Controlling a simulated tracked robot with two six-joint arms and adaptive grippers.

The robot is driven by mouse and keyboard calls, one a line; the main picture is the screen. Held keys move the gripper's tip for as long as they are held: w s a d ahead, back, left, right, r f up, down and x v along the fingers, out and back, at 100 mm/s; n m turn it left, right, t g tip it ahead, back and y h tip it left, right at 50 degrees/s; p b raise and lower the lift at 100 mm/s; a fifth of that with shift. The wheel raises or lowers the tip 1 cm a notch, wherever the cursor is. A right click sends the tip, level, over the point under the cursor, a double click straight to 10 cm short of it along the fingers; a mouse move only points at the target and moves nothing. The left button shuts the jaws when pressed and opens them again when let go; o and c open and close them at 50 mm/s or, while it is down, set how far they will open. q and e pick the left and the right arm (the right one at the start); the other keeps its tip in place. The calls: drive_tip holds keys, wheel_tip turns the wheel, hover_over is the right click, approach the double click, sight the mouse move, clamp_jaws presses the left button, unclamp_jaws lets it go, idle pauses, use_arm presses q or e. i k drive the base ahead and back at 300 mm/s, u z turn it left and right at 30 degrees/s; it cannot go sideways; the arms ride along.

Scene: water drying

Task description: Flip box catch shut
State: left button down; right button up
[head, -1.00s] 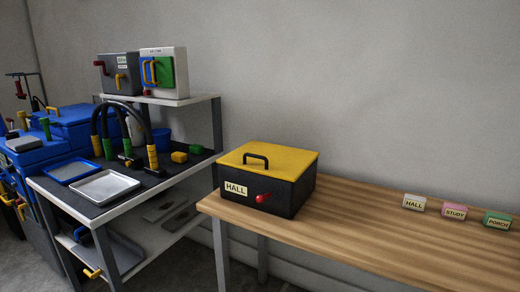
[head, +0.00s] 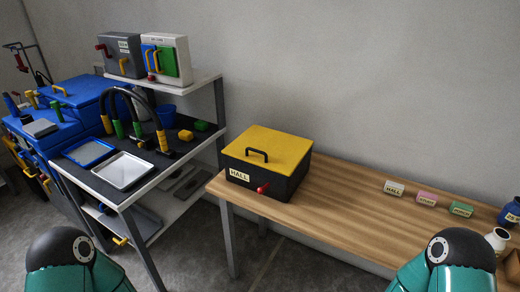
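The box (head: 287,187) is black with a yellow lid (head: 275,146) and a dark handle on top. It stands at the left end of the wooden table (head: 341,218), and its lid looks closed. A label on its front reads HALL. The red catch (head: 263,187) is a small lever on the front face, right of the label; whether it is latched is too small to tell. Teal parts of my two arms show at the bottom left and bottom right, well short of the box. Neither gripper is in view.
Small label blocks, HALL (head: 394,188), a pink one (head: 426,199) and a green one (head: 461,209), sit along the table's back. Jars (head: 511,212) stand at its right end. A shelf rack with trays (head: 124,170) stands left. The table's middle is clear.

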sight(261, 191)
drive_tip(key=u, duration=1.85)
drive_tip(key=i, duration=0.1)
drive_tip(key=z, duration=3.1)
drive_tip(key=k, duration=1)
drive_tip(key=u, duration=0.9)
drive_tip(key=i, duration=0.95)
